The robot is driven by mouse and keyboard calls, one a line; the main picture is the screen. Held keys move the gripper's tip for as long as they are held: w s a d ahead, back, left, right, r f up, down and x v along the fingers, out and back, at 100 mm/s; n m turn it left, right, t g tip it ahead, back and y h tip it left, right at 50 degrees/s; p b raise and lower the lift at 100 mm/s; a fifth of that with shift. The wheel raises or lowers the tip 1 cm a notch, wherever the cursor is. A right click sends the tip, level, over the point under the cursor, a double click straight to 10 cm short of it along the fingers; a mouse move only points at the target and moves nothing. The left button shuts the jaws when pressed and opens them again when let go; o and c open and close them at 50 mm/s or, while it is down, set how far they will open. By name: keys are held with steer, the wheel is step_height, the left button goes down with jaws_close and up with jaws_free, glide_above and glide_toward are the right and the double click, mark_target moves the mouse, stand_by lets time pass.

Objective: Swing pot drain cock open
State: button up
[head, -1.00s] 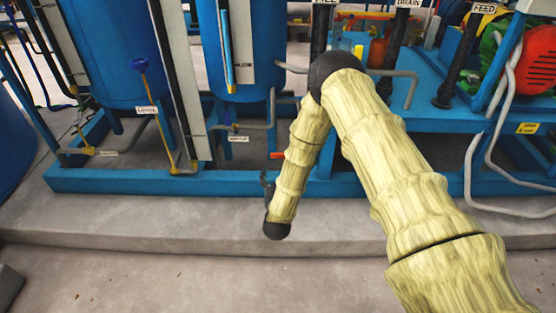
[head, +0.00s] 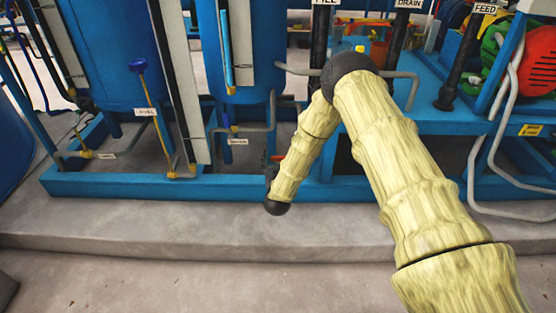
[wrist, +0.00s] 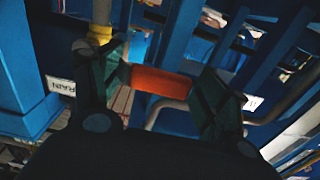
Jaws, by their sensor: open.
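The orange handle (wrist: 160,82) of the cock lies between the two fingers of my gripper (wrist: 158,88) in the wrist view. The fingers are apart, one on each side of it; the left fingertip is very close to the handle's left end, and I cannot tell whether it touches. A yellow fitting (wrist: 100,35) on a pipe is just above the left finger. A white label (wrist: 61,86), partly legible as "RAIN", is left of it. In the head view, my gripper (head: 269,172) is small, dark and mostly hidden by my wrist, and only a speck of the orange handle shows.
A blue frame rail (head: 210,187) runs along a concrete step (head: 190,222). Blue tanks (head: 258,50) and grey pipes (head: 300,71) stand close behind it. In the wrist view, blue beams (wrist: 275,75) and a bent grey pipe (wrist: 165,107) are near the right finger. The floor in front is clear.

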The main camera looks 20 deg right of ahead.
steer(key=c, duration=1.5)
steer(key=shift+o, duration=0.2)
